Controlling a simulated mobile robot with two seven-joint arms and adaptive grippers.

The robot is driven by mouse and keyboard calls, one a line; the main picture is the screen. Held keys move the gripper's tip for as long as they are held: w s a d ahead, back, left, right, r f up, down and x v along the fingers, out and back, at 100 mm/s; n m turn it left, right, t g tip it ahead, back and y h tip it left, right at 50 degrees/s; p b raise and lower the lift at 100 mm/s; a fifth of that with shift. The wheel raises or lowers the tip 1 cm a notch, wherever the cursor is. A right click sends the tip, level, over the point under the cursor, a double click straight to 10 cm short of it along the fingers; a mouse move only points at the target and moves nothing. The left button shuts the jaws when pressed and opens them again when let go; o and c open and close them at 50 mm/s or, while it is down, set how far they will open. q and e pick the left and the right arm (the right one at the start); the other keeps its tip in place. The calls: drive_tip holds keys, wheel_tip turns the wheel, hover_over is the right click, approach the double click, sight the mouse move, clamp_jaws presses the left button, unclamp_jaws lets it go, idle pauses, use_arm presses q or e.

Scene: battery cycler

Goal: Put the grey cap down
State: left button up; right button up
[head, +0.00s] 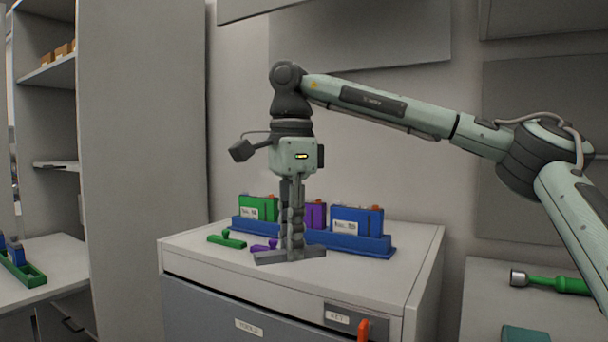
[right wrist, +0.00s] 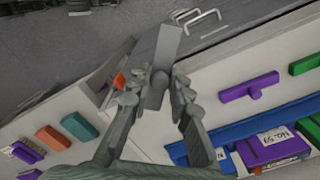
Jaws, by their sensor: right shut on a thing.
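The grey cap (head: 274,257) is a long bar with a short stub, held low over the top of the white cabinet (head: 400,285) near its front. I cannot tell whether it touches the surface. My right gripper (head: 291,245) points straight down and is shut on the cap's stub. In the right wrist view the grey cap (right wrist: 168,45) sticks out between the fingertips of the right gripper (right wrist: 160,84). The fingers hide part of the cap. My left gripper is not in view.
A blue tray (head: 385,245) behind the gripper holds a green battery (head: 258,207), a purple one (head: 316,214) and a blue one (head: 365,222). A green cap (head: 227,240) and a purple cap (head: 261,247) lie left. The cabinet top's right front is clear.

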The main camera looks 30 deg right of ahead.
drive_tip(key=s+a+f+n, duration=0.1)
drive_tip(key=a+f+n, duration=0.2)
drive_tip(key=f+n, duration=0.3)
drive_tip(key=s+a+f+n, duration=0.1)
drive_tip(key=a+f+n, duration=0.2)
drive_tip(key=f+n, duration=0.4)
drive_tip(key=s+a+f+n, duration=0.1)
drive_tip(key=a+f+n, duration=0.2)
drive_tip(key=f+n, duration=0.4)
wheel_tip(320, 180, down, 9)
drive_tip(key=shift+f, duration=0.1)
drive_tip(key=shift+a, duration=0.15)
